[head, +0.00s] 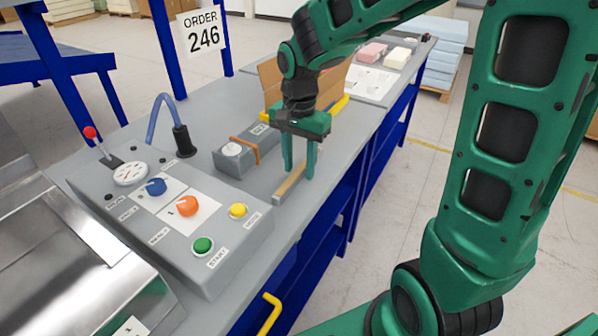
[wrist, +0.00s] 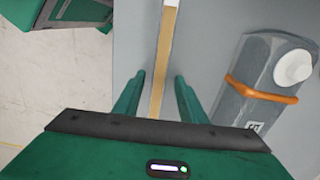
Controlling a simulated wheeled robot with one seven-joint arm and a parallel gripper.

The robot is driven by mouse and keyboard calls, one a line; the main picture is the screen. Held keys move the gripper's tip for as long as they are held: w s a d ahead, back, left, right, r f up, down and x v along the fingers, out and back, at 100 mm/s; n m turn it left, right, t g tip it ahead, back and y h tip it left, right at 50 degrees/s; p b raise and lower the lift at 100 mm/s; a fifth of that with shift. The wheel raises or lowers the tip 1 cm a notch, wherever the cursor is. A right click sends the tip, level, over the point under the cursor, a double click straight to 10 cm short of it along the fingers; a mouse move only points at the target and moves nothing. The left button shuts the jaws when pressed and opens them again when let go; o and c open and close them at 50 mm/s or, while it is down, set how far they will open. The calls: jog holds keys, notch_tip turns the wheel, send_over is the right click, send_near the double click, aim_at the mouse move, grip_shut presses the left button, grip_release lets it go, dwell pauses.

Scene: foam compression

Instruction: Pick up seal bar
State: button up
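The seal bar (head: 289,187) looks like a slim bar with a tan top and a grey end. It lies near the right edge of the grey bench (head: 318,190). My gripper (head: 299,174) points down over it with its two green fingers apart. In the wrist view the bar (wrist: 165,40) runs lengthwise between the fingertips (wrist: 160,79), with a gap on each side. I cannot tell how far down the fingertips reach beside the bar. In the head view the fingers hide part of its far end.
A grey block with an orange band (head: 231,156) lies left of the bar; it also shows in the wrist view (wrist: 262,85). A control panel (head: 150,215) with knobs stands nearer. An open cardboard box (head: 268,82) is behind my gripper.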

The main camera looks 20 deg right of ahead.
grip_shut()
jog(key=shift+r, duration=0.1)
dwell(0.3)
